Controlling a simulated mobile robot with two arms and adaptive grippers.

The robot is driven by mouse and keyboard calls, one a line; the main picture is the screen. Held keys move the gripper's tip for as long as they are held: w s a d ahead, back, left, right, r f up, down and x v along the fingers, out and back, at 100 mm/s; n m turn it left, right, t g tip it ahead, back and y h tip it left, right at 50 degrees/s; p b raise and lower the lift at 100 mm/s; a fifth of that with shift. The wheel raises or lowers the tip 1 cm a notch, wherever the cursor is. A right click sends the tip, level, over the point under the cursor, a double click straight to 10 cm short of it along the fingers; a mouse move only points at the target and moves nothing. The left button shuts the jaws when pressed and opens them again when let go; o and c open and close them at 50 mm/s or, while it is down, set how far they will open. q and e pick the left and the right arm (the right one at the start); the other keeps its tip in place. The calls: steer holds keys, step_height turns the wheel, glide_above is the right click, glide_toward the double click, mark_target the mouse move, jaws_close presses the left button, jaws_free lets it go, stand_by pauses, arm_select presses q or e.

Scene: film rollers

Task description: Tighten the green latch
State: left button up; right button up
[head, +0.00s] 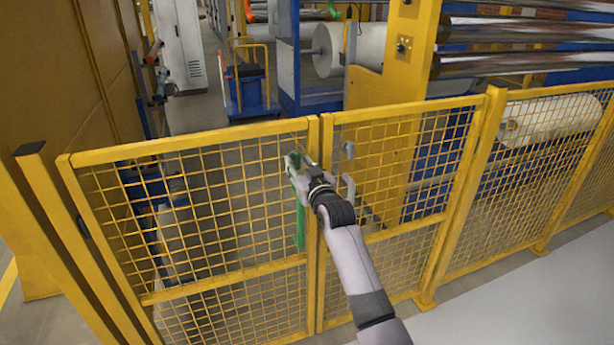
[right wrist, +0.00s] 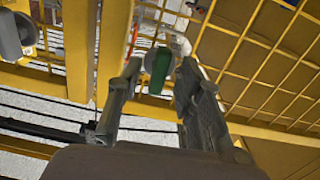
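The green latch (head: 300,222) is a long upright green strip at the gate's post, near the middle of the head view. My right gripper (head: 295,162) is at its upper part and hides some of it. In the right wrist view the rounded green end (right wrist: 158,66) shows between the two fingers of my right gripper (right wrist: 160,75). The fingers are apart, with a small gap visible on each side of the green end, so the gripper looks open around it. My left gripper is in neither view.
The yellow mesh fence (head: 190,143) runs across the front, with its posts and rails close to my right arm. Grey handles (head: 348,190) stick out just right of the latch. Machinery with a white roll (head: 550,120) stands behind. Grey floor (head: 540,300) is clear at lower right.

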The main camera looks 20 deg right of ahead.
steer(key=s, duration=1.1)
steer(key=shift+s+d, duration=0.2)
